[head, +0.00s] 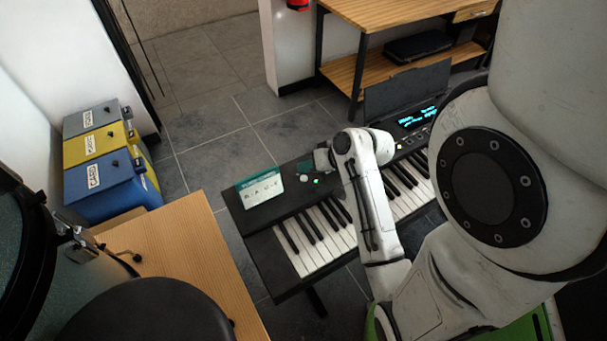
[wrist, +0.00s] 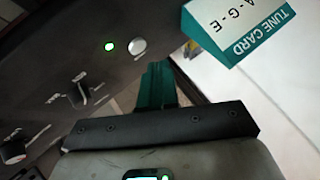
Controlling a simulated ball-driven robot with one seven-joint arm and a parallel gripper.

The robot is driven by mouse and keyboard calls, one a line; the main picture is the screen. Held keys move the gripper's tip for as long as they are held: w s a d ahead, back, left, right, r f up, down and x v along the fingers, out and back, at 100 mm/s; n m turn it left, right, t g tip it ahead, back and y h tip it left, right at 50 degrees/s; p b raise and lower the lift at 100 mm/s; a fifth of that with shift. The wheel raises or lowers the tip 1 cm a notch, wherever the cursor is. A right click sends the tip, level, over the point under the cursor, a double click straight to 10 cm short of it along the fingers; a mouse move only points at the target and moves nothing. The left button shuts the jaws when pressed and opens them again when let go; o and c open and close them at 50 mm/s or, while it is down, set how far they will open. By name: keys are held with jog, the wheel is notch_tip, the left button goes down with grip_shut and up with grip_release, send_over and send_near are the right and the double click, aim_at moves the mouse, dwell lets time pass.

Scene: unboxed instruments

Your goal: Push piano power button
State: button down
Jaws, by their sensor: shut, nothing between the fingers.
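The piano (head: 300,237) is a black electric keyboard standing in the middle of the head view. On its left panel is a small pale round button (head: 304,177), with a lit green light (head: 316,182) beside it. In the wrist view the round button (wrist: 139,48) sits just right of the green light (wrist: 109,47). I see no label on the button. My gripper (wrist: 157,66) has its teal fingers shut and empty, their tips just below the button in the picture. In the head view my gripper (head: 305,167) is over the panel by the button; contact cannot be told.
A teal and white tune card (head: 260,188) stands on the piano left of the button; it also shows in the wrist view (wrist: 240,28). Knobs (wrist: 78,92) lie at the wrist view's left. A wooden table (head: 190,250) and coloured cases (head: 105,155) are at left.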

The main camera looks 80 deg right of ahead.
aim_at(307, 179)
notch_tip(307, 179, up, 3)
jog(key=p, duration=0.3)
jog(key=shift+r, duration=1)
